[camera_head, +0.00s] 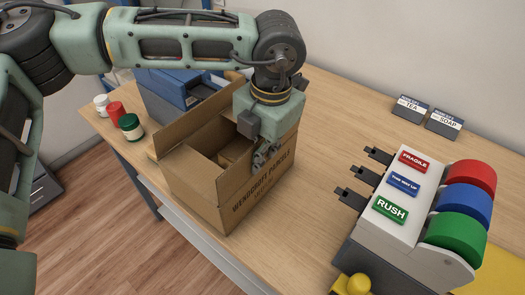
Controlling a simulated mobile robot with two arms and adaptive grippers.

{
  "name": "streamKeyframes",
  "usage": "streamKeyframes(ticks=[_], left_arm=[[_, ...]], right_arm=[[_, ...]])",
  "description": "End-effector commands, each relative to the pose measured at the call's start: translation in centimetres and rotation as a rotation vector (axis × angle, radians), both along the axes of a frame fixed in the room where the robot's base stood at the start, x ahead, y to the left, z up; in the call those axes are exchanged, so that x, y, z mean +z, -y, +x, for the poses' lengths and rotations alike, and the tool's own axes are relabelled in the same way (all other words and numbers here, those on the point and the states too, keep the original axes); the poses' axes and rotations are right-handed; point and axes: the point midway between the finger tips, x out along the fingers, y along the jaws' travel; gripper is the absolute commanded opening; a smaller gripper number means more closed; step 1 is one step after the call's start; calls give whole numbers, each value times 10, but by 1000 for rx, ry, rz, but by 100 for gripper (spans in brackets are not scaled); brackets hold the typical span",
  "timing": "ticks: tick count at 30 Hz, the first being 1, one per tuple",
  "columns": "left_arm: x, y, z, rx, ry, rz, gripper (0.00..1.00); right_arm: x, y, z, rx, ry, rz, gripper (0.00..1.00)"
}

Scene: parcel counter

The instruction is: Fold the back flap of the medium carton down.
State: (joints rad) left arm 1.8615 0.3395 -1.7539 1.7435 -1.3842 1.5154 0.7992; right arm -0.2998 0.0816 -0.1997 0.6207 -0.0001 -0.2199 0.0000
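The medium carton (205,197) is a brown cardboard box with dark lettering on its right-hand front face, standing on the wooden counter. Its top is open, and an upright flap (190,133) shows on its far left side. Another bit of cardboard (235,77) shows behind my arm; I cannot tell for sure which flap it is. My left gripper (266,155) points down at the carton's right side, close to its rim. Whether its fingers touch cardboard, or are open or shut, I cannot tell. My arm hides the carton's far right part. My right gripper is out of view.
A blue and grey device (168,90) stands behind the carton, with small jars (131,127) to its left. A label dispenser (384,215) with red, blue and green rolls stands at right, a yellow object (352,285) before it.

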Motion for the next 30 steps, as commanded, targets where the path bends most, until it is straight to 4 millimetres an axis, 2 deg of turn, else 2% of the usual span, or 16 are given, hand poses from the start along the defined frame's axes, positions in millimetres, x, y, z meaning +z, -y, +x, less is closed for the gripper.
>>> streamKeyframes(ticks=[11, 21, 30], left_arm=[[-3, -4, 2, 3, -39, -60, 0], [-5, -13, 8, 4, -168, -262, 0], [-6, -20, 13, 2, -275, -427, 0]], right_arm=[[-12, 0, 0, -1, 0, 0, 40], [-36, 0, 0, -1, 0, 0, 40], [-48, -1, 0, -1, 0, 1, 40]])
